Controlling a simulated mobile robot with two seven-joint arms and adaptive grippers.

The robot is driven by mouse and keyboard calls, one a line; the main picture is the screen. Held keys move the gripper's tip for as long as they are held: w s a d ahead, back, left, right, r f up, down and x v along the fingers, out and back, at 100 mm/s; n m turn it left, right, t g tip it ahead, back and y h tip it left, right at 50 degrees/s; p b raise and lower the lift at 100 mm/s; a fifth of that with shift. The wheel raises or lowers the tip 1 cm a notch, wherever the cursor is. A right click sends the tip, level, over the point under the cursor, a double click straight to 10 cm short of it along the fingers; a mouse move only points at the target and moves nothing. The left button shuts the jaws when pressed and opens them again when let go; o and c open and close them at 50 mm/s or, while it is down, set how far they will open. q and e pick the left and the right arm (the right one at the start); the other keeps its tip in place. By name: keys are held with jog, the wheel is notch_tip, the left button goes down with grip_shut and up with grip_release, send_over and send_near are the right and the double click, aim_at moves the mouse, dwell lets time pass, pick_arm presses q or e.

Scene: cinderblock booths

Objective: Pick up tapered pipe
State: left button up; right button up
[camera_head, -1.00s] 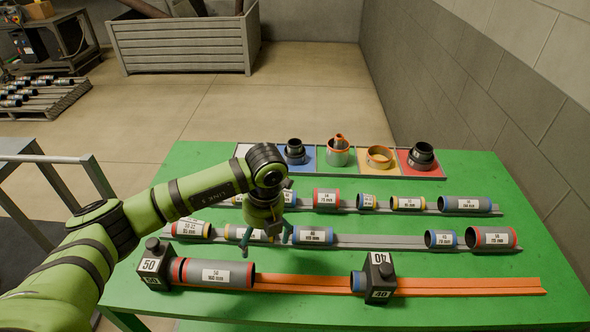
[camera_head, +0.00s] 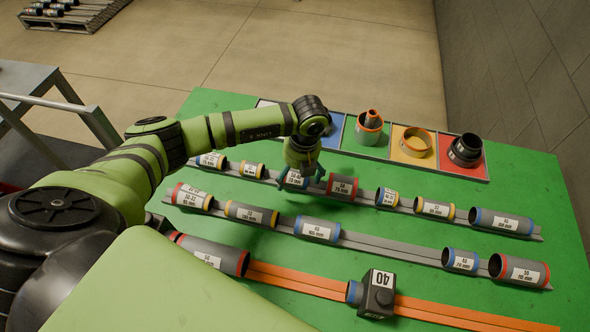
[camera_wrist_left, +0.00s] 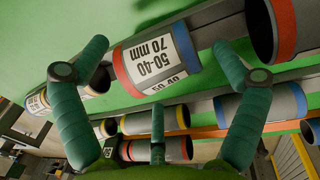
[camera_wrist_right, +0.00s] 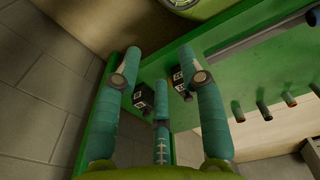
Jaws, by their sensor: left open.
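A short grey tapered pipe (camera_wrist_left: 155,62) labelled 50-40, 70 mm, with a red end and a blue end, fills the upper middle of the left wrist view. In the head view this pipe (camera_head: 292,180) lies on the back rail, partly hidden by my left gripper (camera_head: 302,172). My left gripper also shows in the left wrist view (camera_wrist_left: 158,78), open, its fingers spread to either side of the pipe and not closed on it. My right gripper (camera_wrist_right: 157,68) is open and empty; the head view does not show it.
A red-banded pipe (camera_head: 342,187) sits close beside the gripper on the back rail. More pipes (camera_head: 317,230) lie on the front rail. A black block marked 40 (camera_head: 377,294) stands on the orange track (camera_head: 440,309). Coloured trays with fittings (camera_head: 411,146) line the back.

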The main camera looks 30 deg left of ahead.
pick_arm(q)
jog(key=shift+f, duration=0.6)
jog(key=shift+w+f, duration=0.15)
jog(key=shift+f, duration=0.25)
jog(key=c, duration=1.8)
jog(key=o, duration=1.8)
pick_arm(e)
jog(key=shift+w+r, duration=0.35)
jog(key=shift+w, duration=0.45)
jog(key=shift+f, duration=0.1)
